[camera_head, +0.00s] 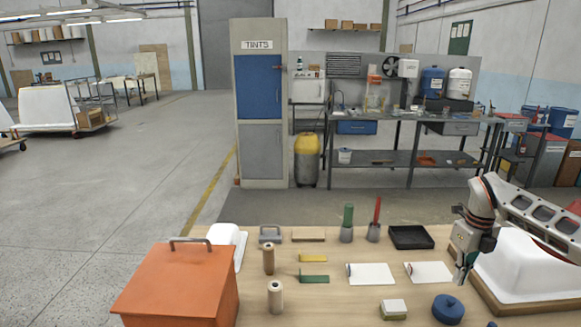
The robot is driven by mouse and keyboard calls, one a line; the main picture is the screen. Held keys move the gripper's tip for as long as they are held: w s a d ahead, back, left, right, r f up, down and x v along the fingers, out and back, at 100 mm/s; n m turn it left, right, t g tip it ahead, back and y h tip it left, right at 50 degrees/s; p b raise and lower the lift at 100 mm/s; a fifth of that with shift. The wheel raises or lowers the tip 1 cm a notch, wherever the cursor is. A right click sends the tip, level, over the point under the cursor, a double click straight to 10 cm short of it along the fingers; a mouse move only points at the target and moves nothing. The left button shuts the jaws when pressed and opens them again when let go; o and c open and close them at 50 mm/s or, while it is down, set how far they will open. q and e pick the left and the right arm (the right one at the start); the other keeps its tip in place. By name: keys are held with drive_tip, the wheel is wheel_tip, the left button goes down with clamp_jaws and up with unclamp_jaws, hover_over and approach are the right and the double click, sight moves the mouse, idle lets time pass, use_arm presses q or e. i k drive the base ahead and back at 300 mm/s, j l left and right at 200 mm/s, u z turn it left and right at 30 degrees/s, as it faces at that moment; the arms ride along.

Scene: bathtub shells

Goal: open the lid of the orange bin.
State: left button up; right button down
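The orange bin (178,290) stands at the front left of the wooden table. Its orange lid (180,275) is down on it, with a dark grey bar handle (190,243) along the far edge. My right gripper (461,276) hangs over the right side of the table, fingers pointing down, well apart from the bin. Its fingers are small and seen edge-on, so I cannot tell whether it is open or shut; nothing shows in it. My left gripper is not in the picture.
Two rollers (269,260) stand right of the bin, with yellow and green scrapers, paper sheets (371,274), a black tray (410,237) and a blue round pot (448,309) beyond. A white tub shell (530,265) is at the right. A white piece (228,240) stands behind the bin.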

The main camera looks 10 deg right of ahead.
sight(173, 280)
drive_tip(key=k+j, duration=0.55)
drive_tip(key=j, duration=0.15)
drive_tip(key=k+j, duration=0.6)
drive_tip(key=j, duration=0.15)
